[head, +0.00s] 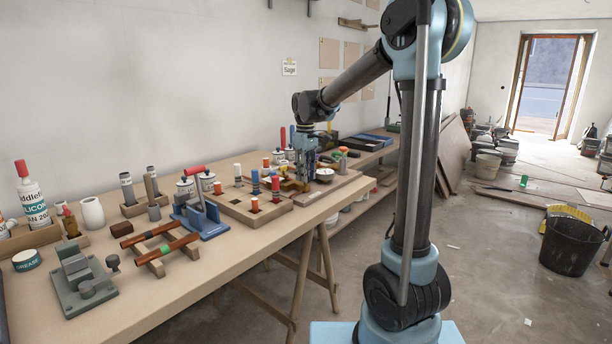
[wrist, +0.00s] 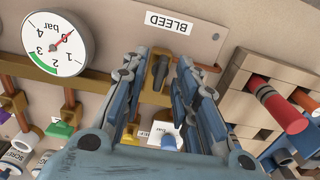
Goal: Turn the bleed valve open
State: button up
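In the wrist view the bleed valve's dark handle (wrist: 160,71) shows on a brass-coloured pipe, below the BLEED label (wrist: 169,22). My gripper (wrist: 159,66) is open, with one finger on each side of the handle. I cannot tell whether the fingers touch it. The handle appears roughly in line with the fingers. A round white gauge (wrist: 56,43), marked in bar, sits to the left; its red needle tip is near the 0. In the head view my gripper (head: 305,172) is low over the far end of the bench, by the gauge (head: 325,174), and hides the valve.
Small purple (wrist: 7,115) and green (wrist: 60,130) parts sit left of my gripper. A wooden rack with a red-capped cylinder (wrist: 258,87) stands close on the right. In the head view a wooden tray of pegs (head: 229,208) and a blue clamp-like fixture (head: 205,222) stand nearer.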

notch_tip(320, 180, up, 12)
dwell(0.6)
jog(key=shift+d, duration=0.1)
jog(key=s+d+f+m+t, duration=0.1)
jog(key=s+d+f+m, duration=0.3)
jog(key=s+d+f, duration=0.6)
jog(key=s+d+f+m+t, duration=0.1)
jog(key=s+d+f+m, duration=0.25)
jog(key=s+d, duration=0.75)
jog(key=s+d+f+m, duration=0.1)
jog(key=s+f+m, duration=0.2)
jog(key=s+f, duration=0.8)
jog(key=shift+f, duration=0.3)
jog(key=shift+d, duration=0.1)
